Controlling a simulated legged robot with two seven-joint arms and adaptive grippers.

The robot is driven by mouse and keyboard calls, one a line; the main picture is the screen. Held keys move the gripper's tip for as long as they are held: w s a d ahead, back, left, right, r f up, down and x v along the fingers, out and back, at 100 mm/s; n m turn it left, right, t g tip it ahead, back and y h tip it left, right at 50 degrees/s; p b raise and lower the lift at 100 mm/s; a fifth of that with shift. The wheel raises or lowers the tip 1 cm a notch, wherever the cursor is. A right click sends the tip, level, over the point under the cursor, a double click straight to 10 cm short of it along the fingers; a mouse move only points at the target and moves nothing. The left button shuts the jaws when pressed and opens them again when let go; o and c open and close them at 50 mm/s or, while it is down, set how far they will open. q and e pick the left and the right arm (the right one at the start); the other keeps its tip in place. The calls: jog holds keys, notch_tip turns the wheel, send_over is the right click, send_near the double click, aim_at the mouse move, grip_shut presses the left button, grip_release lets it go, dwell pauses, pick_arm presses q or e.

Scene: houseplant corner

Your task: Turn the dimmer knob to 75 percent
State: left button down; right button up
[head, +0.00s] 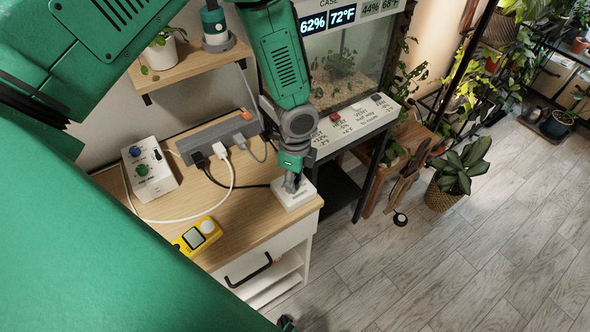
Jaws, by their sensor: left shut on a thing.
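A small white dimmer box (302,198) sits at the right front corner of the wooden cabinet top. My left gripper (292,186) points down onto the top of this box, its fingers shut on the dimmer knob. The fingers hide the knob, so its setting cannot be read. The printing on the box is too small to read. My right gripper does not show.
A white control box (148,168) with blue and green knobs stands at the cabinet's left. A grey power strip (219,134) with plugs and cords lies behind. A yellow meter (197,235) lies near the front edge. A terrarium (345,72) stands right of the arm.

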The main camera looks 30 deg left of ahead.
pick_arm(q)
jog(key=shift+w+a, duration=0.1)
jog(key=shift+w, duration=0.05)
jog(key=c, duration=1.2)
grip_release()
jog(key=shift+r, duration=0.55)
jog(key=r, duration=1)
jog(key=shift+w+a+r, duration=0.1)
jog(key=shift+w+r, duration=0.25)
jog(key=shift+r, duration=0.05)
